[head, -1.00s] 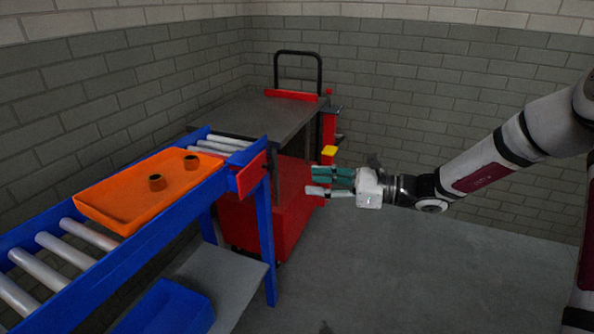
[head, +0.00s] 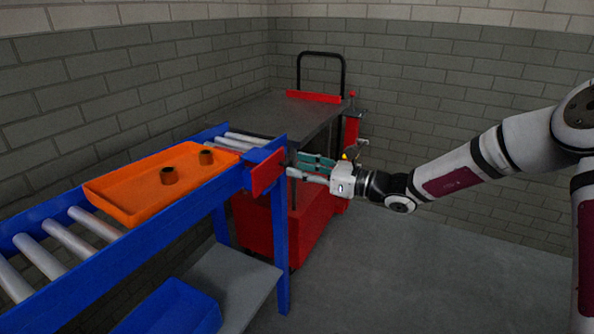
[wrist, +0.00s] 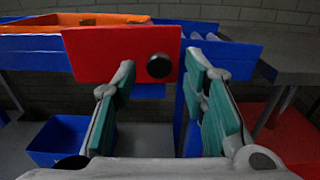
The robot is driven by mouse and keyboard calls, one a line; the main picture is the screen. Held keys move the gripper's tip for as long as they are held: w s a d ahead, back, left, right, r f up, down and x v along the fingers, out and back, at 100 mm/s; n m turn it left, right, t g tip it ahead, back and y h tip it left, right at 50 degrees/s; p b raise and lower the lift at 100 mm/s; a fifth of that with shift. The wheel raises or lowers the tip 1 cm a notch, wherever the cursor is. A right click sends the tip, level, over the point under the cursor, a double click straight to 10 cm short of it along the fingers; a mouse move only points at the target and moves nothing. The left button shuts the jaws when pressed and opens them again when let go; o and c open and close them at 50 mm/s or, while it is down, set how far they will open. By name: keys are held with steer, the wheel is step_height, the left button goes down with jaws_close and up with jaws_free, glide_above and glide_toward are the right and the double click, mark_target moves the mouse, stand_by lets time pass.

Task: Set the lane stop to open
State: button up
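The lane stop appears to be the red plate (head: 268,172) on the blue frame at the near right end of the roller conveyor. In the wrist view the red plate (wrist: 95,55) is seen face on, with a round black knob (wrist: 159,66) near its right edge. My gripper (head: 298,167) is just to the right of the plate in the head view. In the wrist view my gripper (wrist: 160,72) is open, its two teal-padded fingers apart with the knob between them in the picture. Nothing is visibly held. I cannot tell whether the fingertips touch the plate.
A blue bin (head: 175,308) sits on the shelf below. A red cart with a grey top (head: 290,113) stands behind my gripper. The floor at right is clear.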

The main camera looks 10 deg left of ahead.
steer(key=shift+x, duration=0.9)
steer(key=shift+c, duration=0.3)
